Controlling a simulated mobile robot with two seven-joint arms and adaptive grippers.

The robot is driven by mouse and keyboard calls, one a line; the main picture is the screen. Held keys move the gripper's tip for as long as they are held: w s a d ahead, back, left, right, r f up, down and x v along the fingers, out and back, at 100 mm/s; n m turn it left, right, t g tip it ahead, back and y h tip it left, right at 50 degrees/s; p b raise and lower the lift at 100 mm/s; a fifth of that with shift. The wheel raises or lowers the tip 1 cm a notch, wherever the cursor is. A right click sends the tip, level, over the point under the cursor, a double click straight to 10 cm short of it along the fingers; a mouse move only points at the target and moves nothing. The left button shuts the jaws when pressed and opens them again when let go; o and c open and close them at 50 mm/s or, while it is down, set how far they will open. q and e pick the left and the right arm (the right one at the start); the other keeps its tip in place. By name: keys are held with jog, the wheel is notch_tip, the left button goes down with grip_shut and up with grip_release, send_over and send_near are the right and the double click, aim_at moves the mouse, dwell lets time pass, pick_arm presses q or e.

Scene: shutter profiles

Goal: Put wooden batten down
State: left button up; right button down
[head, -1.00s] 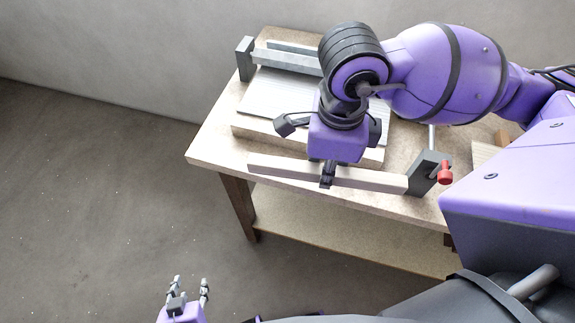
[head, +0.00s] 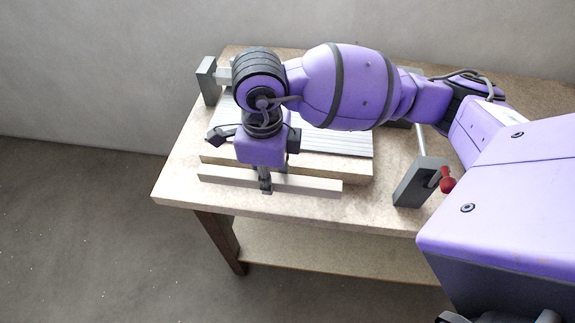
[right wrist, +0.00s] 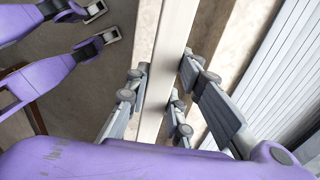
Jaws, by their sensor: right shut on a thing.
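The pale wooden batten (head: 315,187) lies lengthwise along the front of the workbench (head: 375,215), in front of a thick wooden board. In the right wrist view the batten (right wrist: 168,50) runs between the fingers (right wrist: 158,98) of this gripper. The batten looks level and close to the bench top; I cannot tell whether it touches. My left gripper is not in the current views.
A ribbed light panel (head: 340,142) lies on the thick wooden board (head: 330,170) behind the batten. A grey clamp jaw (head: 420,182) with a red handle (head: 447,181) stands to the right. Another grey clamp end (head: 206,80) is at the back left.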

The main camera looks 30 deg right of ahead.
jog(key=shift+w+a+f, duration=0.15)
jog(key=shift+w+f, duration=0.2)
jog(key=shift+w, duration=0.05)
jog(key=shift+w+f, duration=0.2)
jog(key=shift+f, duration=1.55)
jog(key=shift+f, duration=0.15)
jog(key=c, duration=1.5)
grip_release()
jog(key=shift+c, duration=0.2)
notch_tip(320, 180, up, 12)
jog(key=shift+r, duration=0.2)
